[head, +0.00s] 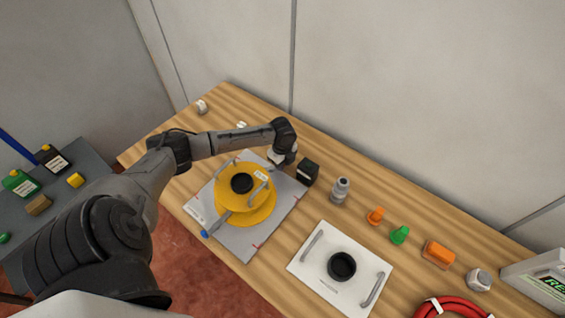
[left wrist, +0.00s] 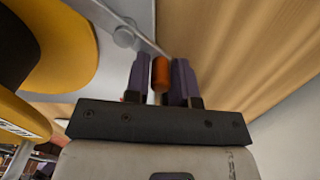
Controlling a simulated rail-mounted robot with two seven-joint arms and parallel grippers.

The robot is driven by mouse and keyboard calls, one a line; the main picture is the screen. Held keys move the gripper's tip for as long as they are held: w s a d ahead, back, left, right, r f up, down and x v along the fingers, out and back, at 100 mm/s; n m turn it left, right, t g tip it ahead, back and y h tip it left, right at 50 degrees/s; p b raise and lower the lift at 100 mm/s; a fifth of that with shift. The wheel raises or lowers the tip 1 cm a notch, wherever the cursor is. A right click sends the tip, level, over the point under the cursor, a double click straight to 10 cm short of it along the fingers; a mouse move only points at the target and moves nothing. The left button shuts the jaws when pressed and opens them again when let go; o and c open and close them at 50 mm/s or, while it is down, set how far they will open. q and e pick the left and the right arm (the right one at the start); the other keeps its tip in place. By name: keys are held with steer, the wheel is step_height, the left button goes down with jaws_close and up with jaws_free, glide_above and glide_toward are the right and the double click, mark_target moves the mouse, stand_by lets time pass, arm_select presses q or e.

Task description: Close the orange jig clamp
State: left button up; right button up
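The orange jig clamp shows in the left wrist view as an orange cylindrical grip (left wrist: 160,74) at the end of a thin grey bar. My left gripper (left wrist: 161,78) has its two dark fingers on either side of this grip. The right finger is close to it, and a narrow gap shows at the left finger. In the head view my left gripper (head: 279,160) is at the far right corner of the grey jig plate (head: 237,247), and it hides the orange grip there. A yellow round dispenser body (head: 227,191) with a black centre sits on the plate. My right gripper is out of view.
A blue-tipped bar (head: 208,233) lies at the plate's near left side. A black block (head: 307,172) stands just right of my left gripper. A white panel with handles (head: 320,280), a grey fitting (head: 340,190) and orange and green parts lie to the right. A wall stands behind.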

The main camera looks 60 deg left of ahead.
arm_select(q)
jaws_close()
steer(key=shift+w+a+r+n+p, duration=0.1)
steer(key=shift+r+n+p, duration=0.15)
steer(key=shift+p, duration=0.4)
steer(key=n+p, duration=0.2)
steer(key=a+n+p, duration=0.1)
steer(key=n+p, duration=0.1)
steer(key=shift+a+p, duration=0.15)
steer(key=shift+p, duration=0.2)
steer(key=n+p, duration=0.1)
steer(key=a+n+p, duration=0.1)
steer(key=n, duration=0.1)
steer(key=shift+f+p, duration=0.1)
steer(key=shift+p, duration=0.2)
steer(key=shift+a+n+p, duration=0.2)
steer(key=shift+n+p, duration=0.1)
steer(key=shift+n, duration=0.15)
steer(key=shift+f, duration=0.1)
steer(key=shift+a, duration=0.1)
steer(key=shift+o, duration=2.1)
jaws_free()
